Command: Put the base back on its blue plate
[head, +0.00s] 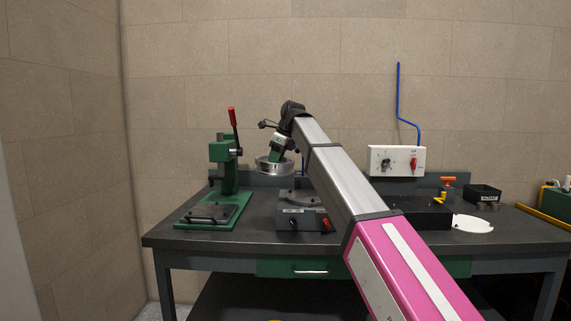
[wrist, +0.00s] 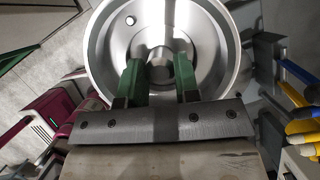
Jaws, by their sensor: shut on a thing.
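The base (head: 275,166) is a round, shiny metal dish. In the head view it hangs level or nearly so in the air above the table. In the wrist view its wide bowl (wrist: 213,30) fills the top, with a short post (wrist: 159,57) at its centre. My gripper (head: 283,152) has green fingers and is shut on the base at this post; the fingers (wrist: 158,72) stand on either side of it. Below the base is a grey box with a round top (head: 298,196). I cannot make out a clearly blue plate.
A green hand press (head: 222,170) with a red-tipped lever stands left of the grey box. My arm hides the table's middle right.

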